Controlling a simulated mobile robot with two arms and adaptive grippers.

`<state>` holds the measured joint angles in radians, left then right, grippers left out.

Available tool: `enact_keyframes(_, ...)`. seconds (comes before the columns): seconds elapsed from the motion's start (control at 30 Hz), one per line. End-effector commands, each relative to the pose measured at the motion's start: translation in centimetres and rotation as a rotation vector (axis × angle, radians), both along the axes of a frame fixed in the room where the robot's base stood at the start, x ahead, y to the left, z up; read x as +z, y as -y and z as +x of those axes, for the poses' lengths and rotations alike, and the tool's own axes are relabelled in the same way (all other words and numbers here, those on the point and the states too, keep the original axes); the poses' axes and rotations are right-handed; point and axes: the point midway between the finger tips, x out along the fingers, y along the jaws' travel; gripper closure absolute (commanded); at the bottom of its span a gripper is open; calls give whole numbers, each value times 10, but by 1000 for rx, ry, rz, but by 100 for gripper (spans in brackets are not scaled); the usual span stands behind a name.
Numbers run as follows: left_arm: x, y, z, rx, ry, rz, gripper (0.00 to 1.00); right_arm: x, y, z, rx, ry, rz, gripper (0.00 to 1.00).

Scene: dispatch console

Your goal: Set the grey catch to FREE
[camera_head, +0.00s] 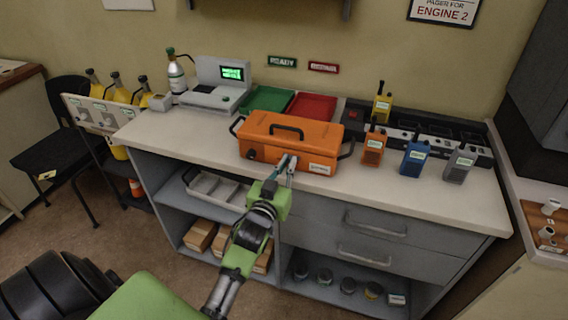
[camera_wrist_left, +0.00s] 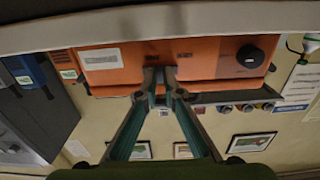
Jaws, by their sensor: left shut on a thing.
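The orange case (camera_head: 262,140) stands closed on the white counter, with a dark handle on its lid, side handles and a white label on its front. It also shows in the left wrist view (camera_wrist_left: 215,57), upside down, with a black round knob (camera_wrist_left: 251,56). My left gripper (camera_head: 287,163) reaches the front of the case. Its fingertips (camera_wrist_left: 160,78) are close together at the case's front, shut on a small part that they mostly hide, probably the grey catch. I cannot read which way the catch points. Small dark marks on the case front beside the fingertips are too small to read.
Orange, blue and grey radios (camera_head: 414,160) stand right of the case, before a dark charger rack. Green (camera_head: 265,98) and red (camera_head: 312,106) trays lie behind it. A console with a green screen (camera_head: 232,73) is at the back left. The counter's front right is clear.

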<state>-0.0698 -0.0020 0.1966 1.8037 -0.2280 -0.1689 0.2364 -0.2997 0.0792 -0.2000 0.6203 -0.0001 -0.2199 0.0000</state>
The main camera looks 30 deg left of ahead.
Motion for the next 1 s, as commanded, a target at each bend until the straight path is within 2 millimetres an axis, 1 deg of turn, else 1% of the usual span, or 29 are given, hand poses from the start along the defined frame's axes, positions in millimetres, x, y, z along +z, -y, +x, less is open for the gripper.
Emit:
enact_keyframes(0.03,-1,0,0,0,-2,0,100,0,0,0,0,0,0,76)
enact_keyframes(0.07,-1,0,0,0,-2,0,85,0,0,0,0,0,0,76)
enact_keyframes(0.1,-1,0,0,0,-2,0,75,0,0,0,0,0,0,76)
enact_keyframes(0.43,0,0,-1,0,-1,0,75,0,2,0,1,0,-2,76)
enact_keyframes(0.57,-1,2,-8,0,-1,-1,75,0,2,0,1,0,-2,76)
enact_keyframes(0.67,-2,5,-23,0,-3,-2,75,0,1,0,1,0,-1,76)
enact_keyframes(0.9,-2,17,-71,0,-4,-1,75,0,1,0,0,-1,-1,76)
enact_keyframes(1.0,-2,21,-89,1,-4,-2,75,0,1,0,0,-1,-1,76)
